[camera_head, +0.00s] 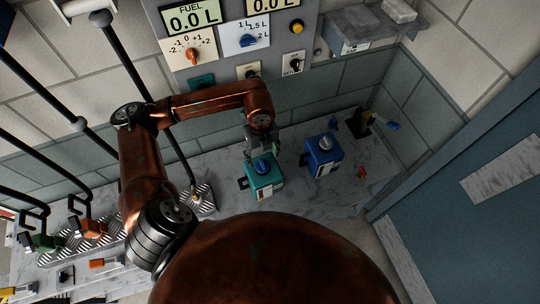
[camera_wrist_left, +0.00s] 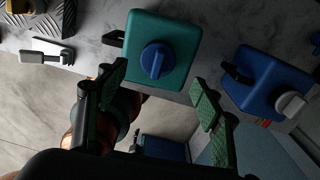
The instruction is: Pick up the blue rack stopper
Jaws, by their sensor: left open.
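A teal tank (camera_head: 264,184) with a round blue cap (camera_head: 261,166) stands on the marble counter. In the left wrist view, the blue cap (camera_wrist_left: 157,61) with its raised grip lies ahead of my left gripper (camera_wrist_left: 160,86), whose fingers are spread and empty. In the head view my left gripper (camera_head: 262,146) is just behind and above this cap. A small blue piece (camera_head: 393,126) sticks out by a dark holder at the back right; I cannot tell which piece is the rack stopper. My right gripper is not seen.
A wall panel (camera_head: 205,50) with dials and readouts rises behind the counter. Black pipes and striped plates (camera_head: 202,197) are at the left. Small red and green bits (camera_head: 361,173) lie right of the blue tank. A blue door (camera_head: 478,170) stands at the right.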

